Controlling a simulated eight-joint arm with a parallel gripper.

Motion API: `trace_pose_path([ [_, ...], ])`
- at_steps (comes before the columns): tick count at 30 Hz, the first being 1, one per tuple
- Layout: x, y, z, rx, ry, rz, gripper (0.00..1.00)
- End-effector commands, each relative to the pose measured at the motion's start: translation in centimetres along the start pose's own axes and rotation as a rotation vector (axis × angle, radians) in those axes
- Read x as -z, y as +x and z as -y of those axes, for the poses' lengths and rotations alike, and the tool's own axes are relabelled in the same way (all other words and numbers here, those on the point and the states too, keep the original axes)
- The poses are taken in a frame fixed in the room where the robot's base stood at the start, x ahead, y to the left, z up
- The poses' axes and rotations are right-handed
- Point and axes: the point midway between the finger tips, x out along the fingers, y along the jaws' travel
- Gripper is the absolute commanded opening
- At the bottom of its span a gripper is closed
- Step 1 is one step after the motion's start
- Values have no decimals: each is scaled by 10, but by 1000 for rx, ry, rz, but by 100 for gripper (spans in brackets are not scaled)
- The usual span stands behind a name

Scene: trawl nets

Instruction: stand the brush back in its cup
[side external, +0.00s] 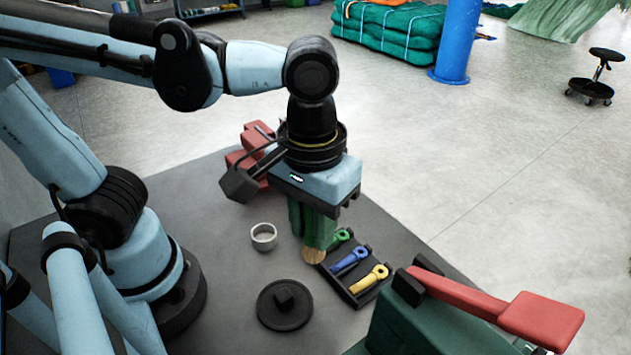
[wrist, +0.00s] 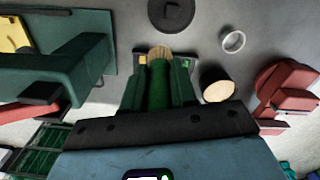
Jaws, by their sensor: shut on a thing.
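My gripper (side external: 314,228) points down over the dark work table and is shut on a brush. The brush has a green handle (wrist: 158,88) between the fingers and pale tan bristles (side external: 315,255), which point down. The bristles also show at the far end of the handle in the wrist view (wrist: 160,53). A round, dark-sided thing with a cream opening or top (wrist: 218,84), which looks like the cup, stands right of the fingers in the wrist view, apart from the brush. I cannot make it out in the side view, where my gripper may hide it.
A black tray (side external: 334,280) with green, blue and yellow tools lies beside the brush. A white ring (side external: 263,236) and a black disc with a knob (side external: 285,303) lie nearby. A green block with a red lever (side external: 545,318) stands front right; a red object (side external: 250,140) stands behind.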

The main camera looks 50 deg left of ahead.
Motion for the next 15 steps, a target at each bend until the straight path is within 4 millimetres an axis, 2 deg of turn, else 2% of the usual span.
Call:
trace_pose_path([
  [6,-24,-2,36,1,-247,0,0],
  [15,-42,2,63,1,-466,-1,0],
])
